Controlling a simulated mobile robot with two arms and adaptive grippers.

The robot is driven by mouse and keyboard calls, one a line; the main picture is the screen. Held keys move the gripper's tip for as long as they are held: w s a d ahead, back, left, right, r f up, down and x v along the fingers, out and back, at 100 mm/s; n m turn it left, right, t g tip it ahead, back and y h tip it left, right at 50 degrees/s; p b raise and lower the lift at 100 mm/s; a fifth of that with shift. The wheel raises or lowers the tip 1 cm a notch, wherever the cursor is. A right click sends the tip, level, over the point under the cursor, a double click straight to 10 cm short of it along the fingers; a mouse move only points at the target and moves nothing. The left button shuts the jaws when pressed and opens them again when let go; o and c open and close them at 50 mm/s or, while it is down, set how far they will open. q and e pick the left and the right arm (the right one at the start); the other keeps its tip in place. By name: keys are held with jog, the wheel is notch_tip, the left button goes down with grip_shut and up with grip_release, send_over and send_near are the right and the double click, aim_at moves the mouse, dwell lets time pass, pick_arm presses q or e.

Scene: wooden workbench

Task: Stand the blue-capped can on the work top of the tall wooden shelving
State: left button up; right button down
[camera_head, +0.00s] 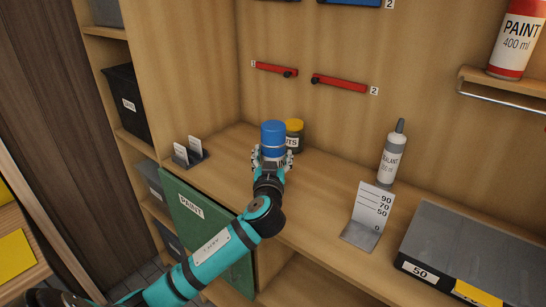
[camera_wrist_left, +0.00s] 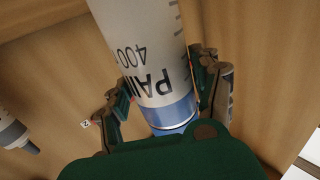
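The blue-capped can (camera_head: 273,134) is upright in the head view, over the back of the shelving's wooden work top (camera_head: 323,194). My left gripper (camera_head: 272,160) is around it, one finger on each side. In the left wrist view the can (camera_wrist_left: 150,58), white with a blue end and upside-down PAINT lettering, lies between the fingers of my left gripper (camera_wrist_left: 165,88). They appear to press on its sides. The gripper hides the can's base, so I cannot tell whether it touches the work top. My right gripper is not in view.
A yellow-lidded jar (camera_head: 295,134) stands just behind the can. A small card holder (camera_head: 188,153) is to the left. A sealant tube (camera_head: 391,157), a marked metal stand (camera_head: 368,214) and a grey case (camera_head: 470,258) are to the right. A red paint can (camera_head: 516,40) stands higher up.

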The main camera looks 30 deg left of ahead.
pick_arm(q)
jog(key=shift+o, duration=1.3)
jog(key=shift+r, duration=0.15)
jog(key=shift+s+d, duration=0.15)
jog(key=b+v, duration=0.2)
jog(key=v, duration=0.9)
jog(key=shift+s+d, duration=0.15)
jog(key=shift+s, duration=0.15)
jog(key=shift+r, duration=0.1)
jog(key=shift+c, duration=0.4)
